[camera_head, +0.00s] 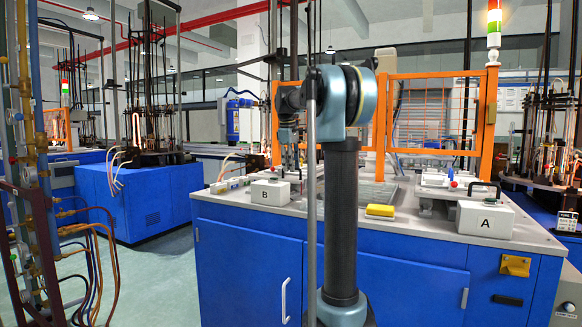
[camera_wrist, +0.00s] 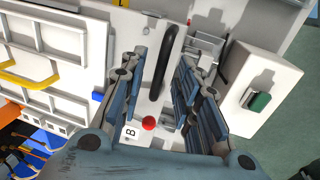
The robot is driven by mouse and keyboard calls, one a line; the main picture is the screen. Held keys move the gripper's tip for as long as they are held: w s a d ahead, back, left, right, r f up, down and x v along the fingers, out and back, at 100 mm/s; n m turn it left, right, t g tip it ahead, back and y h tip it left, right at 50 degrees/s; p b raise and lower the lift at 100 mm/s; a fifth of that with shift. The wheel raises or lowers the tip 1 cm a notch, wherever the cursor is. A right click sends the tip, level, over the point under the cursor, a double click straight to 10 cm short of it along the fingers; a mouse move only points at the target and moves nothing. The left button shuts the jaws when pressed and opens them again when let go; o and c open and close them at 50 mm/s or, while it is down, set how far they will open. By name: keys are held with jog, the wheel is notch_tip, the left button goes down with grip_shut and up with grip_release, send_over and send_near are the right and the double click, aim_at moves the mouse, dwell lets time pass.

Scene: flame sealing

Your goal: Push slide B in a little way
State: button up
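My gripper (camera_head: 289,160) hangs over slide B, fingers pointing down. In the wrist view my gripper (camera_wrist: 160,75) is open, one finger on each side of the handle. A gap shows between the fingers and the handle; I cannot tell how far down the fingertips reach.
A matching slide A (camera_head: 485,220) sits at the right end of the machine top (camera_head: 340,213). A yellow block (camera_head: 380,210) lies between them. A white box with a green button (camera_wrist: 260,100) stands close to the right finger in the wrist view. Orange fence panels (camera_head: 435,115) stand behind.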

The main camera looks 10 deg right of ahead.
jog(key=shift+c, duration=0.6)
grip_shut()
